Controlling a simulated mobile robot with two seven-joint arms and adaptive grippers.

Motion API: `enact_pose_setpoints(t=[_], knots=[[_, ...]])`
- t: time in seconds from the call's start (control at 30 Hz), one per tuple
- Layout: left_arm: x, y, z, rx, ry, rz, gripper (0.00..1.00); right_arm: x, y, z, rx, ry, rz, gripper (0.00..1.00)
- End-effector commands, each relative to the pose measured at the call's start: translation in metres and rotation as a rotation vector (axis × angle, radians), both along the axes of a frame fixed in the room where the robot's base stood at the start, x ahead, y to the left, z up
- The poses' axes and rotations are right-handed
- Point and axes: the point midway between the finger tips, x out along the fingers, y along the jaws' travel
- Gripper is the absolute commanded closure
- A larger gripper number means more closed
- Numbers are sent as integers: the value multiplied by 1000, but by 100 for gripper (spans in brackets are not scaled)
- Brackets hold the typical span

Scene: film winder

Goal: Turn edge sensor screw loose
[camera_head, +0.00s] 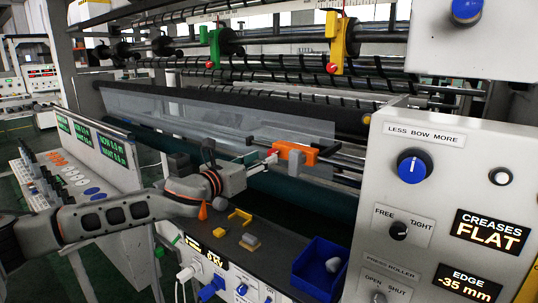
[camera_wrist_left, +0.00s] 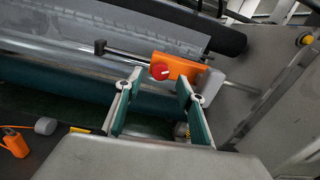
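The edge sensor is an orange block (camera_head: 296,151) on a thin dark rod in front of the clear film. Its screw is a red knob (camera_head: 271,153) on the side facing my left gripper. My left gripper (camera_head: 256,158) reaches in from the left, fingertips close to the knob. In the left wrist view the orange block (camera_wrist_left: 178,66) and red knob (camera_wrist_left: 160,71) appear between and beyond the tips of the left gripper (camera_wrist_left: 158,80). The fingers are apart, with nothing visibly clamped. Whether a fingertip touches the knob cannot be told. My right gripper is out of view.
A control panel (camera_head: 419,150) with knobs and displays stands at the right. Below the sensor, a dark shelf (camera_head: 275,247) holds a blue bin (camera_head: 320,266), a yellow bracket (camera_head: 239,216) and a grey-topped block (camera_head: 250,241). The dark roller (camera_head: 330,199) runs just beneath the sensor.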

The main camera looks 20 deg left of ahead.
Motion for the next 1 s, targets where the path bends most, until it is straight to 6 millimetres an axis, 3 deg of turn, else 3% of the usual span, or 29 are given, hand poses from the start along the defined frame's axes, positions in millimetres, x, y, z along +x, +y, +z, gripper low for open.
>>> enact_pose_setpoints(t=[0.23, 0.6, 0.77, 1.0], knots=[[28, -11, 1, 0, -1, -1, 62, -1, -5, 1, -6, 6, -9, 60], [33, -13, 0, 0, 0, -1, 62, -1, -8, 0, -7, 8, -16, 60], [33, -13, 0, -1, 0, -1, 100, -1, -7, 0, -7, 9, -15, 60], [33, -13, 0, -7, 2, -1, 100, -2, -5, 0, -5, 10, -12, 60]])
